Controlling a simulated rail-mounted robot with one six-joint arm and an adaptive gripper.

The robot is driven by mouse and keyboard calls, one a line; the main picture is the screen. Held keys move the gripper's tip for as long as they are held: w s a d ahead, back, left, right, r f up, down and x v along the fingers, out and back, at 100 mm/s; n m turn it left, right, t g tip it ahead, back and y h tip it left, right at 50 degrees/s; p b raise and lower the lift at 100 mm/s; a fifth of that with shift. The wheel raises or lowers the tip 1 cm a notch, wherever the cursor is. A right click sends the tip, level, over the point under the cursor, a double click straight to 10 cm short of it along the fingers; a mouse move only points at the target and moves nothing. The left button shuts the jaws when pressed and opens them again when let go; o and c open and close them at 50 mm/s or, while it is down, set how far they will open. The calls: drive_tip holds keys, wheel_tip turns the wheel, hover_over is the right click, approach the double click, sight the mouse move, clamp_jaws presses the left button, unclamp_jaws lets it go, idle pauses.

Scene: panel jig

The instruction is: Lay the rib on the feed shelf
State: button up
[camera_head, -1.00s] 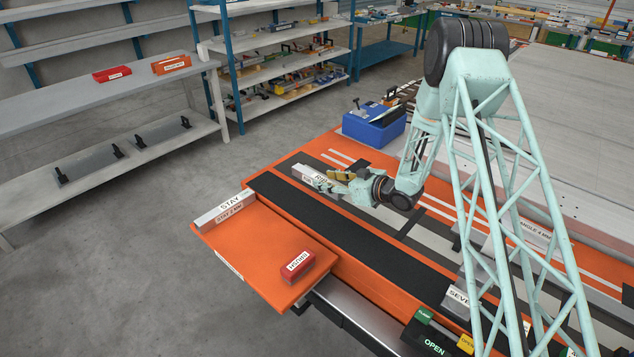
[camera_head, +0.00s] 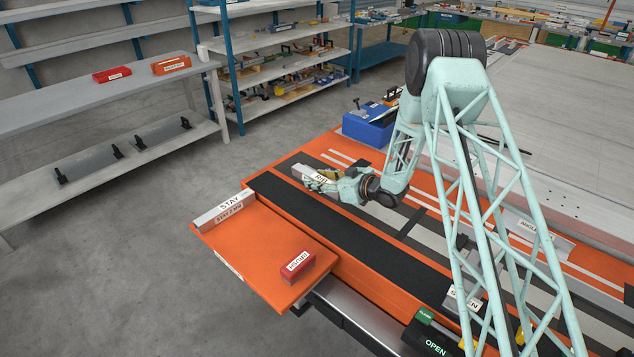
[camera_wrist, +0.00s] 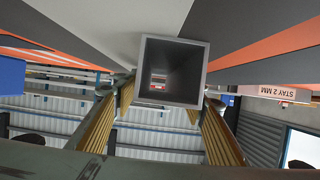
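The rib (camera_head: 306,173) is a grey square tube with a white RIB label, lying low over the striped bed in the head view. In the wrist view the hollow end of the rib (camera_wrist: 174,42) faces the camera. My gripper (camera_head: 325,175) is at the rib's right-hand end. Its tan ribbed fingers (camera_wrist: 163,112) stand on either side of the tube in the wrist view. Their contact with the tube is hidden, so I cannot tell whether they clamp it. An orange shelf (camera_head: 255,262), probably the feed shelf, juts out at the front left.
The grey STAY bar (camera_head: 224,210) lies along the orange shelf's far left edge. A red BRUSH block (camera_head: 298,266) lies near its right side. The shelf's middle is bare. A blue bin (camera_head: 368,128) stands behind the rib. A black strip (camera_head: 330,230) runs between shelf and rib.

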sight(317, 176)
drive_tip(key=shift+c, duration=0.9)
drive_tip(key=c, duration=1)
drive_tip(key=shift+r, duration=0.15)
drive_tip(key=shift+r+p, duration=0.3)
drive_tip(key=shift+r, duration=1.35)
drive_tip(key=s+d, duration=0.1)
drive_tip(key=s, duration=0.4)
drive_tip(key=s+r, duration=0.1)
drive_tip(key=s, duration=0.4)
drive_tip(key=s+d+p, duration=0.1)
drive_tip(key=s, duration=0.4)
drive_tip(key=shift+s+d+r, duration=0.25)
drive_tip(key=shift+s+d, duration=0.1)
drive_tip(key=shift+s, duration=0.05)
